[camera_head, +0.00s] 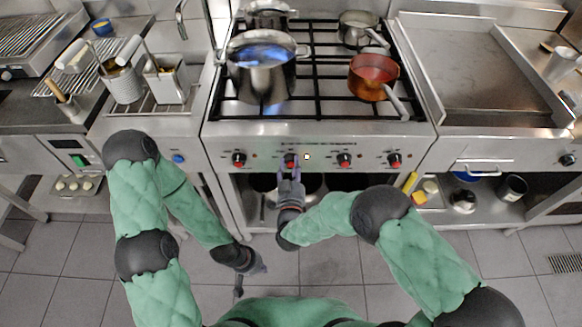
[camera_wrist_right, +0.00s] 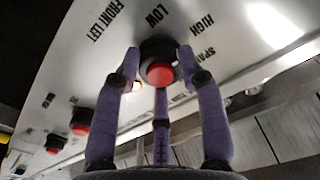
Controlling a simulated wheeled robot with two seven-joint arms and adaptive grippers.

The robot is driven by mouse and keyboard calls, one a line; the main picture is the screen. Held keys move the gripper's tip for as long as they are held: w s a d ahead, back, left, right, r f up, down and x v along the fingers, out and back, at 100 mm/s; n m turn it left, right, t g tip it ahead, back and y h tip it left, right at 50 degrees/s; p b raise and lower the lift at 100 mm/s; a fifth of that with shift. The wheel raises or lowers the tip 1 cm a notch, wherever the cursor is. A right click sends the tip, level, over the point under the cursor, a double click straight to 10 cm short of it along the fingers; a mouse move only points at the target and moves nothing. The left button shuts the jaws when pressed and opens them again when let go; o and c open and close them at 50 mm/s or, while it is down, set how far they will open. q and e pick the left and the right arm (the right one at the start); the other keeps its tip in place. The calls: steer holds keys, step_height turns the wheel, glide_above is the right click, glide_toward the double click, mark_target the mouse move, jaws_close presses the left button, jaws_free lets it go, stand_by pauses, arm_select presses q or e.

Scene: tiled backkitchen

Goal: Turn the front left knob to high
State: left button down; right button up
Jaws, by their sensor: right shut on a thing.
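The front left knob (camera_head: 291,160) is the second from the left on the stove's front panel. In the right wrist view it is a black knob with a red cap (camera_wrist_right: 160,73), beside the printed words FRONT LEFT, LOW, HIGH and SPARK. My right gripper (camera_head: 290,174) is shut on this knob. Its purple fingers (camera_wrist_right: 158,65) stand around the knob's rim. I cannot tell which mark the knob points to. My left gripper (camera_head: 250,280) hangs low in front of the stove, empty, with its fingers apart.
Similar red-capped knobs sit at the far left (camera_head: 239,159) and to the right (camera_head: 344,160). A large pot (camera_head: 262,80) and a copper pan (camera_head: 373,78) stand on the stove. A shelf with dishes lies below. The tiled floor (camera_head: 330,262) in front is clear.

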steer(key=shift+s+f, duration=0.1)
steer(key=shift+f, duration=0.1)
steer(key=o, duration=1.1)
steer(key=shift+o, duration=0.2)
steer(key=s, duration=1.2)
steer(key=shift+w, duration=0.1)
